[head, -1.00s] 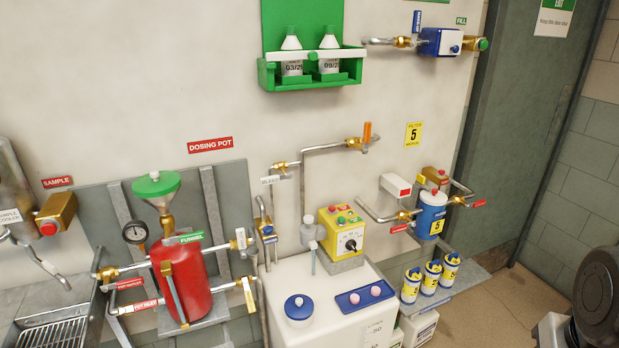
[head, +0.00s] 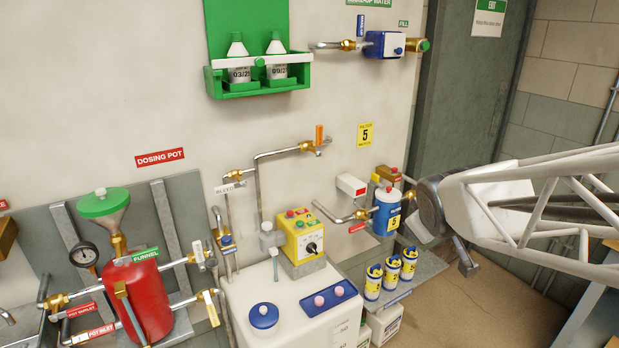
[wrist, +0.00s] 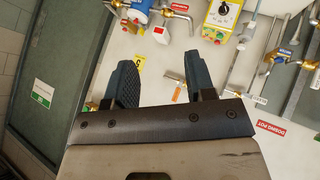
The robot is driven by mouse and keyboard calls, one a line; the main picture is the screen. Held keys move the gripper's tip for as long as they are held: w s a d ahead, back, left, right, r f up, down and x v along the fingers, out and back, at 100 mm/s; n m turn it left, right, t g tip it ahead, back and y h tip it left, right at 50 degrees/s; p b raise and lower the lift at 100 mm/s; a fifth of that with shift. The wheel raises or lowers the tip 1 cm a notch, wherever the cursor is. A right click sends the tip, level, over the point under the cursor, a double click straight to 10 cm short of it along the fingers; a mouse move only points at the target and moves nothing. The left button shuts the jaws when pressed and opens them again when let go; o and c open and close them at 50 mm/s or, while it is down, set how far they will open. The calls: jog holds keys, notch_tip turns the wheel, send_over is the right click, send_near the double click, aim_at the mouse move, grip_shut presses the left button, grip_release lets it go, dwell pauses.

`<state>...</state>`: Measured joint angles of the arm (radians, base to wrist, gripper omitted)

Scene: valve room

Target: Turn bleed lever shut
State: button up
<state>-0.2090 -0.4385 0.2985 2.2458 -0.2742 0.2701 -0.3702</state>
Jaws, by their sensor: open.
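A white tag reading BLEED (head: 228,188) sits nearly level just below a brass fitting (head: 232,175) in the head view. I cannot tell whether it is a handle or a label. In the wrist view, which is turned over, my gripper (wrist: 163,75) is open and empty. The orange lever (wrist: 177,93) shows in the gap between the fingers, farther off at the wall. The white tag (wrist: 259,98) is right of the fingers. Nothing touches the fingers.
The red dosing pot (head: 147,292) with its green funnel (head: 104,203) stands at the left. A yellow control box (head: 300,238) stands on the white tank below the pipe. A blue filter (head: 387,210) is at the right. Wall around the orange lever is clear.

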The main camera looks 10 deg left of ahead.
jog(key=w+a+n+t+y, duration=0.25)
jog(key=w+a+n, duration=0.25)
jog(key=w+a, duration=0.45)
jog(key=n+g+y, duration=0.5)
jog(key=n+y, duration=0.8)
jog(key=n, duration=0.4)
send_near(223, 191)
jog(key=a, duration=0.3)
jog(key=shift+w+d+f, duration=0.1)
jog(key=shift+w, duration=0.4)
jog(key=shift+x, duration=3.85)
jog(key=shift+w, duration=0.1)
jog(key=shift+c, duration=0.5)
